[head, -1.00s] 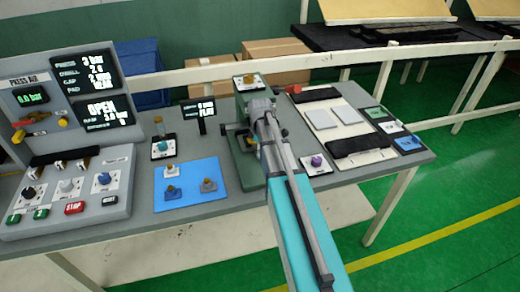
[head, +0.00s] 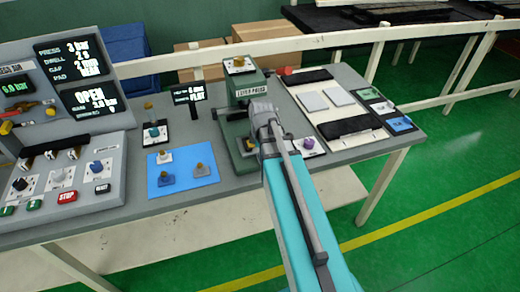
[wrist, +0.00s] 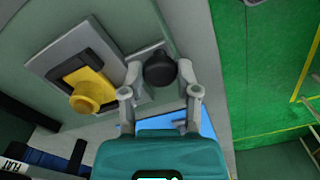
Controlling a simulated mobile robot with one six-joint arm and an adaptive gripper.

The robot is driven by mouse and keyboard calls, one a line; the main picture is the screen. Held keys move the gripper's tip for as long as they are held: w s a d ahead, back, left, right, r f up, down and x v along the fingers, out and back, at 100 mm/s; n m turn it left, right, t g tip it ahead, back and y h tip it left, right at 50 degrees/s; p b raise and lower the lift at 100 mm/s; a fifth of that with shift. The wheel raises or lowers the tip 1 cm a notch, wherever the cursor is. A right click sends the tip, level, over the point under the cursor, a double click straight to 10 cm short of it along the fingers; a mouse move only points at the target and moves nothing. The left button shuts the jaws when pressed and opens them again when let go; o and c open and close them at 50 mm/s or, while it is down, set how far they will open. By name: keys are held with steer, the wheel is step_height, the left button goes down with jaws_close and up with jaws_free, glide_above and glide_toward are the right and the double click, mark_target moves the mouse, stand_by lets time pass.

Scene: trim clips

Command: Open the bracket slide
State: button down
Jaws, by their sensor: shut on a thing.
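The green press (head: 240,92), labelled as a lever press, stands on the bench. In the wrist view my gripper (wrist: 159,70) has its two fingers closed on a round black knob (wrist: 160,71). The knob sits at a small grey plate on the press; I take it for the bracket slide's knob, but the slide itself is mostly hidden. A yellow knob (wrist: 94,92) in a black slot lies to its left, apart from the fingers. In the head view my gripper (head: 263,118) is at the right front of the press, and my arm hides the grasp.
A control panel (head: 110,150) with displays and knobs stands at the left. A blue mat (head: 205,179) with several small parts lies left of the press. A white tray (head: 375,138) with pads lies to the right. Open green floor lies beyond the bench's right edge.

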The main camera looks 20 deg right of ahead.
steer(key=shift+w, duration=0.1)
steer(key=shift+c, duration=1.7)
jaws_free()
steer(key=shift+r, duration=0.15)
